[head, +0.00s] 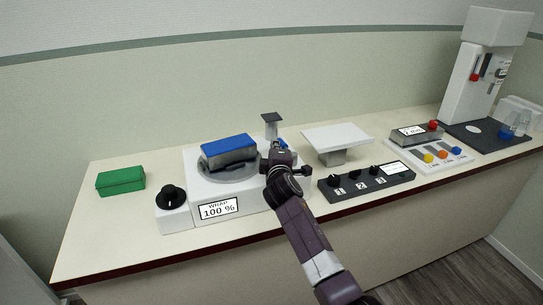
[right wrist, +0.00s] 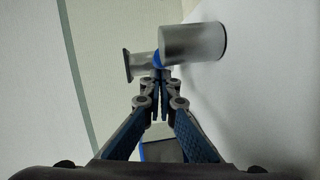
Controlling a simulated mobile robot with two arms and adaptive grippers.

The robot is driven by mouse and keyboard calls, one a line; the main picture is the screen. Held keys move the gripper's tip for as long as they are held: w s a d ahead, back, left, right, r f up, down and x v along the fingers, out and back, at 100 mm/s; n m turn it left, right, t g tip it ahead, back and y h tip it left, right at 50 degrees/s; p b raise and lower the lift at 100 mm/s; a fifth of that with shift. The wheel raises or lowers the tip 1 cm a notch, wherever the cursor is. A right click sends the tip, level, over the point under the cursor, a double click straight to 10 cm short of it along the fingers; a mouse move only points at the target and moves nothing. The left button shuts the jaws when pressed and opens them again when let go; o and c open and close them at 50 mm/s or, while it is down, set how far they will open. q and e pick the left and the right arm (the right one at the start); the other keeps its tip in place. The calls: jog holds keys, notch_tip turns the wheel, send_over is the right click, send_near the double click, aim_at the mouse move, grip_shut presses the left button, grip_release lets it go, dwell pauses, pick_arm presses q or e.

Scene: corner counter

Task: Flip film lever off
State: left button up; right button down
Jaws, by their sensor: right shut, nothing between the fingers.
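The wrapping machine (head: 232,187) is a white box with a round grey turntable (head: 222,171) and a sign reading "WRAP 100 %" (head: 218,208). A blue-topped block (head: 229,149) sits on the turntable. My right gripper (head: 280,146) is at the machine's right side, shut and empty, and covers part of it. In the right wrist view its fingertips (right wrist: 160,76) meet just below a small blue part (right wrist: 157,58) beside a silver cylinder (right wrist: 193,43). I cannot tell whether they touch, or which part is the film lever. My left gripper is out of view.
A post with a dark square top (head: 271,117) stands behind my gripper. A green block (head: 121,181) and black knob (head: 171,196) are left. A white platform (head: 337,137), black knob panel (head: 366,182), button panel (head: 443,158) and tall dispenser (head: 484,65) are right.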

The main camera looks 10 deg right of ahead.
jog(key=s, duration=0.4)
jog(key=s+r, duration=0.1)
jog(key=s, duration=0.3)
jog(key=s+a, duration=0.1)
jog(key=s, duration=0.3)
jog(key=shift+a+r, duration=0.1)
jog(key=shift+r, duration=0.2)
